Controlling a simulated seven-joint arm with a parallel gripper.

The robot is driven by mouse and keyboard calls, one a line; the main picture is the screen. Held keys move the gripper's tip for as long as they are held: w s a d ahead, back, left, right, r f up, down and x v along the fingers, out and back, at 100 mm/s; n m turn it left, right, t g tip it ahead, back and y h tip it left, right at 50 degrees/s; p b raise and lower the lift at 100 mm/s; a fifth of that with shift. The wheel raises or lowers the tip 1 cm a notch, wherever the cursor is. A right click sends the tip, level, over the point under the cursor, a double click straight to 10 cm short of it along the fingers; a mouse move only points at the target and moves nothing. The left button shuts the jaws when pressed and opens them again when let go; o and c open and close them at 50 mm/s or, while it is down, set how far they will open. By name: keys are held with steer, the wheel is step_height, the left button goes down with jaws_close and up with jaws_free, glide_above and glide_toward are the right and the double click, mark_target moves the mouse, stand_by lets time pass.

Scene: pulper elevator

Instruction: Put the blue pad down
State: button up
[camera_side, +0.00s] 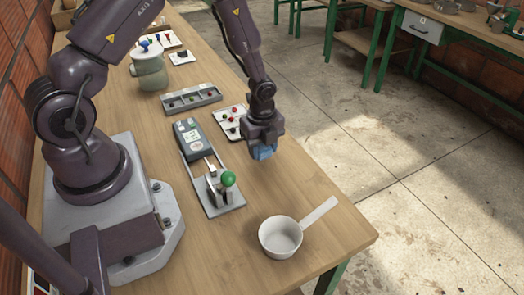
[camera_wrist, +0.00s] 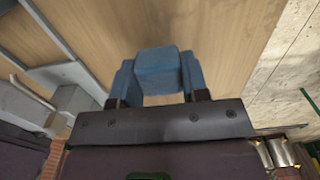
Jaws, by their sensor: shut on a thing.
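The blue pad (camera_wrist: 158,76) is a small block between the two blue fingers of my gripper (camera_wrist: 158,66) in the wrist view. In the side view, my gripper (camera_side: 264,146) points down near the right edge of the wooden table (camera_side: 330,225), and the blue (camera_side: 263,153) shows under its dark body. I cannot clearly tell the pad from the fingers there. My gripper is shut on the pad. Whether the pad's underside touches the table or hangs just above it is hard to tell.
A grey plate with a green-knobbed lever (camera_side: 228,179) and a meter (camera_side: 193,138) stand left of my gripper. A white tray with small beads (camera_side: 230,122) lies just behind it. A white saucepan (camera_side: 280,237) stands in front. Bare wood lies between gripper and pan.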

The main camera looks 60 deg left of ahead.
steer(key=shift+f, duration=0.7)
steer(key=shift+f, duration=0.2)
steer(key=o, duration=1)
steer(key=shift+c, duration=0.2)
steer(key=shift+r, duration=0.1)
